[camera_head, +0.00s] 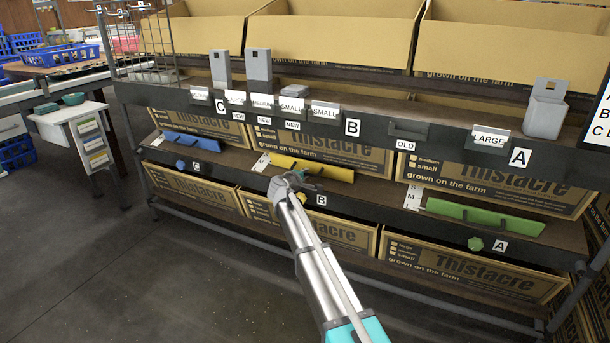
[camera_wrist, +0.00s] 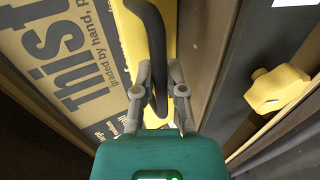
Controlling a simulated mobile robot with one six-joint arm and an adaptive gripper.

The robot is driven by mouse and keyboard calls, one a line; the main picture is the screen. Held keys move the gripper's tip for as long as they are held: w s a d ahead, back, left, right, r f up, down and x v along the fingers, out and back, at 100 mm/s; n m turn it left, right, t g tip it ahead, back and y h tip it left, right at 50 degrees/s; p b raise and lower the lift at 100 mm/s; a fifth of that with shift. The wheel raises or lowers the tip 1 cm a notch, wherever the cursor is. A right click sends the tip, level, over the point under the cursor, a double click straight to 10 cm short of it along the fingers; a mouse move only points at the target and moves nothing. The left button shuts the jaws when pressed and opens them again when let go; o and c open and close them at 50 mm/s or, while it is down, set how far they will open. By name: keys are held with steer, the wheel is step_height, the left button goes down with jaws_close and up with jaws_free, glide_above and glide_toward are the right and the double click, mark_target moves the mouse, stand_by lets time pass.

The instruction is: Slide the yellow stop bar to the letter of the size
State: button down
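The yellow stop bar (camera_head: 330,172) lies on the lower shelf of the middle bay, marked B (camera_head: 321,200). A white letter strip (camera_head: 261,163) stands at its left end; I make out only part of it, and the letters are too small to read surely. My gripper (camera_head: 288,184) is at the bar's front left. In the wrist view, my gripper (camera_wrist: 160,82) has its fingers on both sides of the bar's dark curved handle (camera_wrist: 157,40), closed in on it. The yellow bar (camera_wrist: 130,45) shows behind the handle. A yellow knob (camera_wrist: 277,88) is to the right, apart from the fingers.
A blue bar (camera_head: 192,145) lies in bay C and a green bar (camera_head: 485,217) in bay A. Size cards on the upper rail include SMALL (camera_head: 325,112) beside B and LARGE (camera_head: 489,139) near A. An OLD label (camera_head: 405,130) sits between them. Thistacre boxes (camera_head: 480,270) fill the shelves.

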mark_target(310, 165)
steer(key=shift+w, duration=0.1)
steer(key=w, duration=0.1)
steer(key=w+r+p, duration=0.1)
steer(key=w+d, duration=0.1)
steer(key=shift+w+r, duration=0.15)
steer(key=shift+w, duration=0.15)
steer(key=shift+w+d, duration=0.3)
steer(key=shift+w, duration=0.1)
steer(key=c, duration=0.7)
jaws_free()
steer(key=shift+s, duration=0.15)
